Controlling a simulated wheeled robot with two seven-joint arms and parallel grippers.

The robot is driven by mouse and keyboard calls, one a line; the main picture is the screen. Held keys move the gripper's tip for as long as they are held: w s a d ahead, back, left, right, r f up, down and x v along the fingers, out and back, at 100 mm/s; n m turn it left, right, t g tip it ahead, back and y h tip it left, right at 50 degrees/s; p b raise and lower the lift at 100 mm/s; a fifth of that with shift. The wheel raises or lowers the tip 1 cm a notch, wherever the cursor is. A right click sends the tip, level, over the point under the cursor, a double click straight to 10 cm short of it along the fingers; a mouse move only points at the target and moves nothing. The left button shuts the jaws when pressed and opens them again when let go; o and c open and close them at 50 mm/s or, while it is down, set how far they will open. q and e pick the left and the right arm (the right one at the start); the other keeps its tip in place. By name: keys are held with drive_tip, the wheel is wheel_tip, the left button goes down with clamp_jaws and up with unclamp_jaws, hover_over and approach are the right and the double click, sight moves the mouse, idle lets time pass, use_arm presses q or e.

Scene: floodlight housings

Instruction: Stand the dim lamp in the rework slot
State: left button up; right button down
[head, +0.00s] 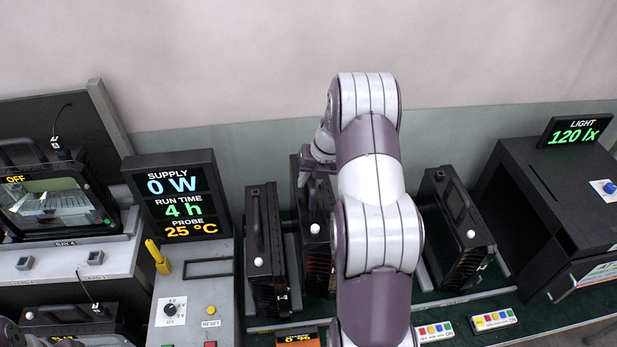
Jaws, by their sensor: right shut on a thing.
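Several black floodlight housings stand upright on the green bench: a left one (265,250), a middle one (316,252) partly behind my right arm, and a right one (461,235). My right gripper (318,172) is at the top of the middle housing, shut on it, seemingly at its handle; the fingertips are mostly hidden. I cannot tell from this view whether that housing is lifted. No label shows which lamp is dim, and I cannot pick out the rework slot. My left gripper cannot be made out.
A display (178,200) reads 0 W, 4 h, 25 °C above a grey control panel (197,290) with a yellow probe (157,256). A black light box (555,215) stands right, under a 120 lx sign (575,132). A rack with lamps (55,205) is left, its sign reading OFF.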

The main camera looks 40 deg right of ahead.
drive_tip(key=shift+s+r, duration=0.25)
drive_tip(key=shift+r, duration=0.15)
drive_tip(key=shift+w+r+p, duration=0.1)
drive_tip(key=shift+w+p, duration=0.15)
drive_tip(key=shift+p, duration=0.45)
drive_tip(key=shift+s+d+f+b, duration=0.15)
drive_tip(key=shift+f+b, duration=0.6)
drive_tip(key=shift+f, duration=0.8)
drive_tip(key=shift+f+b, duration=0.4)
drive_tip(key=shift+f, duration=0.7)
use_arm(q)
drive_tip(key=shift+s+f, duration=0.2)
drive_tip(key=shift+f, duration=0.15)
drive_tip(key=shift+r+p, duration=0.4)
use_arm(e)
drive_tip(key=shift+r, duration=0.1)
